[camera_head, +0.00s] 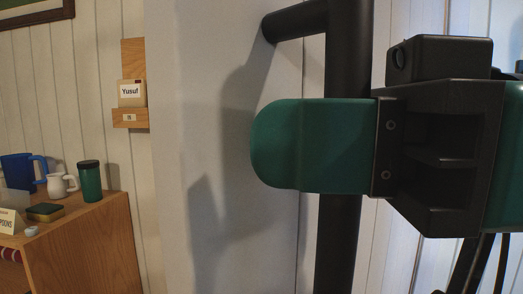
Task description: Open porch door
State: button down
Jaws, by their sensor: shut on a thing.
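The porch door shows as a pale, smooth upright panel (205,90) in the middle of the head view. A long black vertical bar handle (338,235) stands off it, joined by a short post near the top. My gripper (300,146), with green fingers and a black body, reaches in from the right across the bar. It is shut on the handle. One broad finger lies in front of the bar; the other finger is hidden behind it.
At the left, a wooden cabinet (95,245) holds a blue pitcher (17,171), a small white jug (61,186), a green tumbler (90,182) and a sponge (45,212). A wooden wall holder (134,55) carries a card marked "Yusuf" (131,92).

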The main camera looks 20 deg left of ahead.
jog(key=shift+s+d+f, duration=0.15)
jog(key=shift+s+d, duration=0.05)
jog(key=c, duration=1.2)
grip_release()
jog(key=shift+a, duration=0.1)
jog(key=shift+c, duration=0.2)
jog(key=shift+w, duration=0.1)
